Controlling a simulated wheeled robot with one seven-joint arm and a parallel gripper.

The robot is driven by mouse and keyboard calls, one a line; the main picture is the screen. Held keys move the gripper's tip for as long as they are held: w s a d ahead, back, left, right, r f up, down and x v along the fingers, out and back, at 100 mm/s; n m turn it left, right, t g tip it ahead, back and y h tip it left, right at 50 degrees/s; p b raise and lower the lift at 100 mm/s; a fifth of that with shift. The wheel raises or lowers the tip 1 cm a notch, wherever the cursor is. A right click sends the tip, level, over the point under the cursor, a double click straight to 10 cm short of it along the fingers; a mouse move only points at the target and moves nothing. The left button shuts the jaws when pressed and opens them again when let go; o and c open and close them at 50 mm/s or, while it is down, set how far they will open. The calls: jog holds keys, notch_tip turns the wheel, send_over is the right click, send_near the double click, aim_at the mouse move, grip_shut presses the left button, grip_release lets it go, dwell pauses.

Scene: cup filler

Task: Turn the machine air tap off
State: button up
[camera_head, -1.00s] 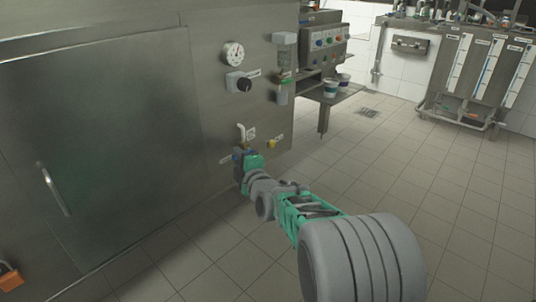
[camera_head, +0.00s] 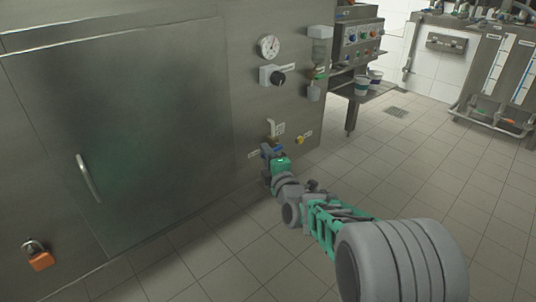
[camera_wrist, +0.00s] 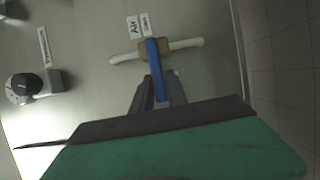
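The air tap has a blue lever handle (camera_wrist: 153,62) on a brass body (camera_wrist: 182,44), set on a white pipe (camera_wrist: 126,58). The handle stands crosswise to the pipe in the wrist view. In the head view the white pipe (camera_head: 271,127) shows low on the steel machine, just above my gripper (camera_head: 266,153). In the wrist view my gripper (camera_wrist: 158,76) has one finger on each side of the free end of the handle. Narrow gaps seem to show beside the handle, so the fingers look open around it. Contact is hard to judge.
The "Air" label (camera_wrist: 134,27) is beside the tap. A black knob (camera_head: 278,77) and a pressure gauge (camera_head: 268,46) are above it. A yellow fitting (camera_head: 300,140) is to the right. A door handle (camera_head: 88,178) and an orange padlock (camera_head: 40,260) are left. The tiled floor (camera_head: 400,180) is clear.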

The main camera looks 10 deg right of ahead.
jog(key=o, duration=0.3)
jog(key=s+d+p, duration=0.1)
jog(key=s, duration=0.6)
jog(key=shift+s+p, duration=0.35)
